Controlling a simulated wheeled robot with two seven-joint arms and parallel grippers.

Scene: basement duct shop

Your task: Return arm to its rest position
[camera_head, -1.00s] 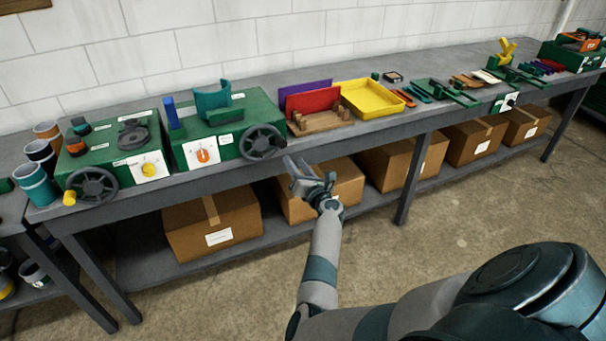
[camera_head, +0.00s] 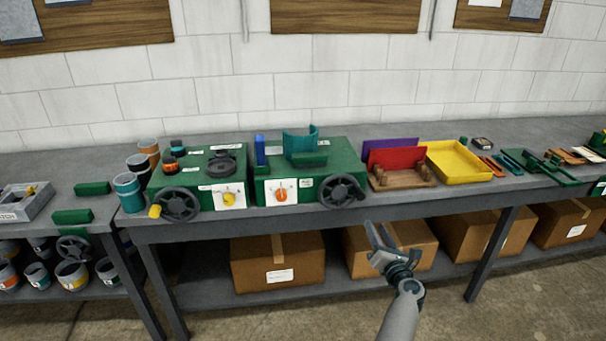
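My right gripper (camera_head: 380,236) is in front of the workbench, below the level of its top. Its two grey fingers point up and to the left and stand apart with a gap between them. Nothing shows between the fingers. The forearm of that arm comes up from the bottom edge, right of the middle. My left gripper and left arm are not in the picture.
The grey workbench (camera_head: 225,226) runs across the view, bearing two green machines with handwheels (camera_head: 342,191), a yellow tray (camera_head: 458,163) and a red panel (camera_head: 397,159). Cardboard boxes (camera_head: 250,262) sit on its lower shelf. Bare floor lies in front.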

